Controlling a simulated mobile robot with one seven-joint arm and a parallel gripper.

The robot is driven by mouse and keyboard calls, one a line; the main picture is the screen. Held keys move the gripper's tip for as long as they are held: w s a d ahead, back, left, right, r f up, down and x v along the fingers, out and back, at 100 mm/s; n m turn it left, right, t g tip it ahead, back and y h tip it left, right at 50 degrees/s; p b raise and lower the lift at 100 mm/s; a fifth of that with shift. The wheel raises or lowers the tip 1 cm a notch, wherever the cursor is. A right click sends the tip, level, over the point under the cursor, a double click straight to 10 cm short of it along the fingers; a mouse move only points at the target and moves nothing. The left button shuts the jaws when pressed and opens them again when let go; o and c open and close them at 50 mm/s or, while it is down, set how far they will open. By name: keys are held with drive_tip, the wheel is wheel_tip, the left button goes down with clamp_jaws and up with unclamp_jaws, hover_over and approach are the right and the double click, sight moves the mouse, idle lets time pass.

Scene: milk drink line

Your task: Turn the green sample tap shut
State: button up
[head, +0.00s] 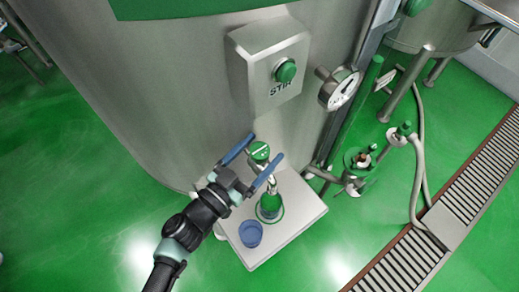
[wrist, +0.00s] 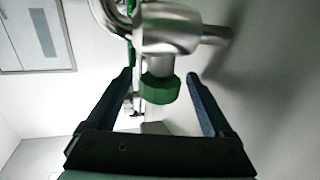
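The green sample tap (head: 259,151) is a round knob with a pale line across its top, on a metal spout at the steel tank's side. In the wrist view the green knob (wrist: 160,89) sits below its metal body (wrist: 168,30). My gripper (head: 266,146) is open, its two blue fingers on either side of the knob. In the wrist view a gap shows between the knob and each finger of my gripper (wrist: 160,75). I cannot tell whether liquid runs from the spout.
Below the tap, a small steel shelf (head: 298,212) bears a green-topped bottle (head: 270,205) and a blue cup or cap (head: 250,234). Above are a box with a green STIR button (head: 286,70) and a gauge (head: 342,88). Pipes, a hose (head: 417,180) and a floor drain (head: 410,262) lie right.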

idle(0.3)
drive_tip(key=b+v, duration=0.3)
drive_tip(key=v, duration=1)
